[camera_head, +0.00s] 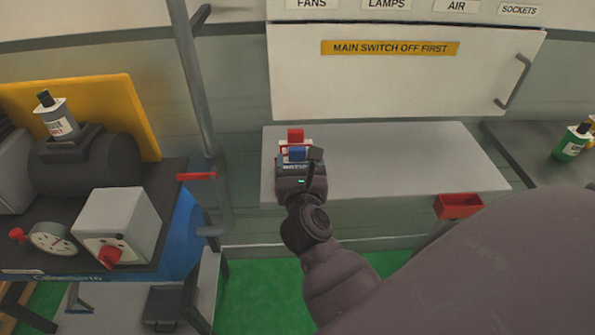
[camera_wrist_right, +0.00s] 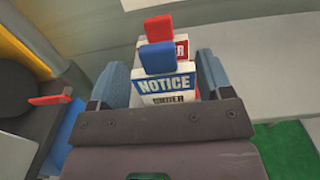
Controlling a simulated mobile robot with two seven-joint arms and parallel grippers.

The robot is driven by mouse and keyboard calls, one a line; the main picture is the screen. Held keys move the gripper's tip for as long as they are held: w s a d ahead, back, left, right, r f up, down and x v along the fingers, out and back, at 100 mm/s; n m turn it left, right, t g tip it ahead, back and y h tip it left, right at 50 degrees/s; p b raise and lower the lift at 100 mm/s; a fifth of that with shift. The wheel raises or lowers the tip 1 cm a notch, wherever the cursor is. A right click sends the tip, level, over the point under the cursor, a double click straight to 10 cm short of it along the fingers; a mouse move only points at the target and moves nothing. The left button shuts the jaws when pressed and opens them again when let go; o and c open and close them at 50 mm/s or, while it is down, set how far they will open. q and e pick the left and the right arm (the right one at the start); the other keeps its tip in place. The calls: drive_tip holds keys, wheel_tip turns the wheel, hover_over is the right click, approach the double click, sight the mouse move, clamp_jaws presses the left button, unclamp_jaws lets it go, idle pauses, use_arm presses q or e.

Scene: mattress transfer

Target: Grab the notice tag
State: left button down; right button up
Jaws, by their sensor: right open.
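The notice tag (camera_wrist_right: 165,86) is white with a blue NOTICE band and a blue block at its top. It stands upright in the right wrist view, and its blue top shows in the head view (camera_head: 298,153). Just behind it is a similar tag with a red block (camera_wrist_right: 158,28), partly hidden by the notice tag. My right gripper (camera_head: 302,168) is at the left end of the grey bench. Its two fingers are open, one on each side of the notice tag in the wrist view. The tag's lower part is hidden by the gripper body. My left gripper is out of view.
The grey bench top (camera_head: 400,160) is clear to the right, with a white cabinet (camera_head: 400,80) above. A red bin (camera_head: 458,206) hangs at its front. A grey post (camera_head: 200,100) with a red lever (camera_head: 197,176) and a compressor (camera_head: 88,165) stand left.

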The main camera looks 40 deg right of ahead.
sight(297, 153)
drive_tip(key=shift+p+x, duration=0.3)
drive_tip(key=shift+x, duration=2.65)
drive_tip(key=shift+a, duration=0.1)
drive_tip(key=shift+c, duration=0.4)
drive_tip(key=c, duration=1.2)
